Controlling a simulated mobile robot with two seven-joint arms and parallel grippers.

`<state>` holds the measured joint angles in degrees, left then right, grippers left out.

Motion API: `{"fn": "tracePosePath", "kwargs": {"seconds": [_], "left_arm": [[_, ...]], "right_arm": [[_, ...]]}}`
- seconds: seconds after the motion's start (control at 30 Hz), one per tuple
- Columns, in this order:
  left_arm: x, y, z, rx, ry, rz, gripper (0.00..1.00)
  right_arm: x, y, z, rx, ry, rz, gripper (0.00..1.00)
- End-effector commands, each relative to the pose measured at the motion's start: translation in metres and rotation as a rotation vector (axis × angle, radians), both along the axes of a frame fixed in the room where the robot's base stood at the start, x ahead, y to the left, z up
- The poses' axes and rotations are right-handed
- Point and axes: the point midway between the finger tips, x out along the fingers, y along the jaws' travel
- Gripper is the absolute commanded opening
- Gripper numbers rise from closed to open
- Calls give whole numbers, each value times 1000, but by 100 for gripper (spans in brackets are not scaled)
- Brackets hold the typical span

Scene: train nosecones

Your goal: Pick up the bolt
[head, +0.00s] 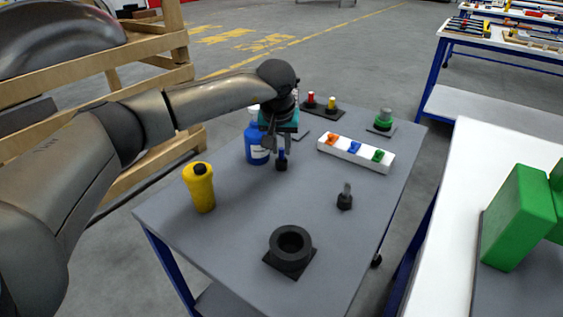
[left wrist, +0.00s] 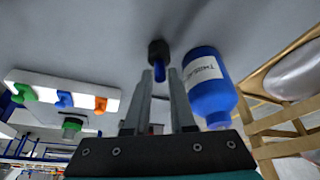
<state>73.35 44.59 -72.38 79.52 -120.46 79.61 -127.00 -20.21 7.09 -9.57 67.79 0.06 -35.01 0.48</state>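A bolt-like piece with a black base and a blue shank (head: 282,160) stands on the grey table beside the blue bottle. In the left wrist view its black end (left wrist: 159,50) lies just beyond the fingertips, with the blue shank between them. My left gripper (head: 277,148) points down over this piece. Its fingers (left wrist: 160,80) stand apart with small gaps on both sides of the shank, so it looks open and not clamped. Another bolt-like piece (head: 345,198), with a black base and grey shank, stands upright near the table's right side. My right gripper is not in view.
A blue bottle (head: 257,145) stands close to the left gripper; it also shows in the wrist view (left wrist: 208,85). A yellow bottle (head: 200,188), a black ring on a plate (head: 290,248) and a white block with coloured pieces (head: 338,151) share the table. The table's middle is clear.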

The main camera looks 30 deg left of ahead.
Motion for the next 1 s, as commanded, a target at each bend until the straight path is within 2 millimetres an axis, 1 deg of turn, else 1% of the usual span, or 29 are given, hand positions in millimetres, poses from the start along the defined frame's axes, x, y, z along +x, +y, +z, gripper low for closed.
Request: {"fn": "tracePosePath", "kwargs": {"seconds": [0.03, 0.17, 0.2, 1.0], "left_arm": [[0, 0, 0, 0, 0, 0, 16], [0, 0, 0, 0, 0, 0, 2], [0, 0, 0, 0, 0, 0, 0], [0, 0, 0, 0, -1, 1, 0]], "right_arm": [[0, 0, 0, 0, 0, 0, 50], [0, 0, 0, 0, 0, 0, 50], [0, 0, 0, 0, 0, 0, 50], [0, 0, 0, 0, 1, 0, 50]]}}
